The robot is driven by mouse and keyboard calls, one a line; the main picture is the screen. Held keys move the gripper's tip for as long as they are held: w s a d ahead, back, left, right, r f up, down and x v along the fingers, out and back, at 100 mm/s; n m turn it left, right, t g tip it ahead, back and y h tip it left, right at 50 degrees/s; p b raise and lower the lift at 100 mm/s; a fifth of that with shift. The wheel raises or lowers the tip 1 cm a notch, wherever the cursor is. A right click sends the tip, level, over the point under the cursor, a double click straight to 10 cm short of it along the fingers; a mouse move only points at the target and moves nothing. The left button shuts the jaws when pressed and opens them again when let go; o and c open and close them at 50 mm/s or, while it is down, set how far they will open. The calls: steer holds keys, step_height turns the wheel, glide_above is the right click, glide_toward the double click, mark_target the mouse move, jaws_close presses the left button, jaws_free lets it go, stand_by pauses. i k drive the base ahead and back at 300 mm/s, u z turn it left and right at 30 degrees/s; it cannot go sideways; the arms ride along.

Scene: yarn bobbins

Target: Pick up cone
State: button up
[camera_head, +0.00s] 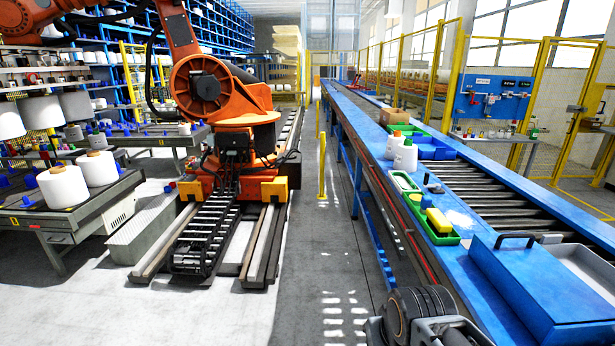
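Two large white yarn cones stand upright on a grey workbench (75,222) at the left: a front cone (62,188) and one beside it, a back cone (98,170). I cannot tell whether these are yarn cones. A dark, rounded part, probably of my arm, shows at the bottom right. No gripper fingers are seen.
A large orange robot arm (205,85) stands on a floor track between bench and conveyor. A blue lidded box (540,290) is near right.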

mark_target(406, 158)
steer(key=u, duration=0.4)
steer(key=i, duration=2.25)
steer(key=z, duration=0.3)
steer(key=i, duration=1.3)
steer(key=z, duration=0.9)
